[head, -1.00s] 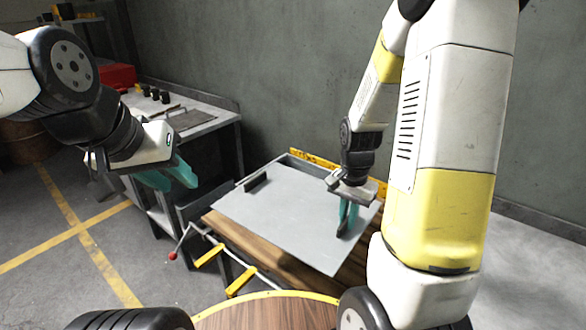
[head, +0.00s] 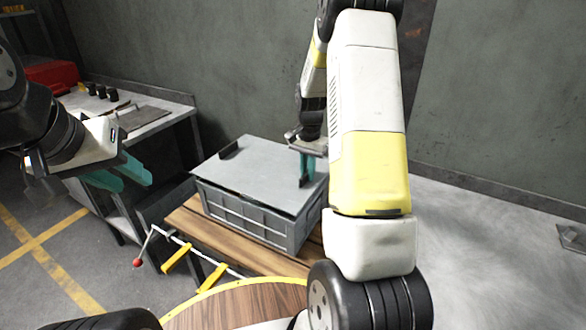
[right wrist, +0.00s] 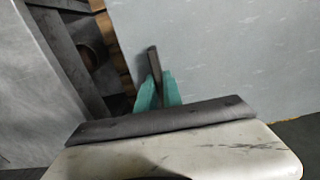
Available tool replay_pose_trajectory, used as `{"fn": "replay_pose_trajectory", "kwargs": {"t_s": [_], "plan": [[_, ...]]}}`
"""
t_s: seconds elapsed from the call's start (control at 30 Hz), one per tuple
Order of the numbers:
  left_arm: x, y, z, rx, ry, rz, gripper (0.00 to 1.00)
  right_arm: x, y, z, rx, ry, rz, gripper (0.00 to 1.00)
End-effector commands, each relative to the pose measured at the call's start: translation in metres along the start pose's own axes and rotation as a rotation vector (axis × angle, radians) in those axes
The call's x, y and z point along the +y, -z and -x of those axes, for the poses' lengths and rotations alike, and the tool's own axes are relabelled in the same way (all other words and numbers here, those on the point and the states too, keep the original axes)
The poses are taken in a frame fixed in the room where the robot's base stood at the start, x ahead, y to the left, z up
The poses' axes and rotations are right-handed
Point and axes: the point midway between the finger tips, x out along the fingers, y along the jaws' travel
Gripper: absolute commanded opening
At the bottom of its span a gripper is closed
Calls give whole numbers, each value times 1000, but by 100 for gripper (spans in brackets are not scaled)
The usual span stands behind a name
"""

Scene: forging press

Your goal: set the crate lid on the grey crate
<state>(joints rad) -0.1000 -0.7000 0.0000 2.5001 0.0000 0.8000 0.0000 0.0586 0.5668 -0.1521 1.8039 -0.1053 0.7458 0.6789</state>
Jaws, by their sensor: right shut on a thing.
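The crate lid (head: 262,172) is a flat grey plate with a dark bar handle near its left end. It lies over the top of the grey crate (head: 245,219), roughly lined up with it. A dark line shows under its front edge, and I cannot tell whether it rests fully on the rim. My right gripper (head: 306,182) is shut on the lid's other handle, near the right end. In the right wrist view the dark handle (right wrist: 154,64) stands between the teal fingers. My left gripper (head: 135,180) is open and empty, left of the crate.
The crate stands on a wooden bench top (head: 183,216). A clamp-like rod with yellow grips (head: 176,260) and a red knob is at the front. A grey side table (head: 150,128) with dark parts and a red box (head: 50,75) is at the left. A wall stands behind.

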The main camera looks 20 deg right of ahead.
Motion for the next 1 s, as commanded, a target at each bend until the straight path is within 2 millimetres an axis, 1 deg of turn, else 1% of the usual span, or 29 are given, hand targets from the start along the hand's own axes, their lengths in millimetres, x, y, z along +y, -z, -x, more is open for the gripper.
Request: {"fn": "replay_pose_trajectory", "kwargs": {"t_s": [0.07, 0.2, 0.3, 0.67, 0.7, 0.77, 0.8, 1.0], "plan": [[0, 0, 0, 0, 0, 0, 36, -4, 8, 0, 2, 3, -2, 0], [0, 0, 0, 0, 0, 0, 36, -3, 5, -24, -1, 0, -1, 0], [0, 0, 0, 0, 0, 0, 36, -4, 5, -34, 1, 2, 0, 0], [0, 0, 0, 0, 0, 0, 36, -3, 5, -38, 1, 2, 0, 0], [0, 0, 0, 0, 0, 0, 36, -3, 5, -38, 0, 1, 0, 17], [0, 0, 0, 0, 0, 0, 36, -3, 5, -38, 0, 1, 0, 28], [0, 0, 0, 0, 0, 0, 36, -3, 5, -38, 0, 1, 0, 32], [0, 0, 0, 0, 0, 0, 36, -3, 5, -38, 1, 1, 0, 32]]}}
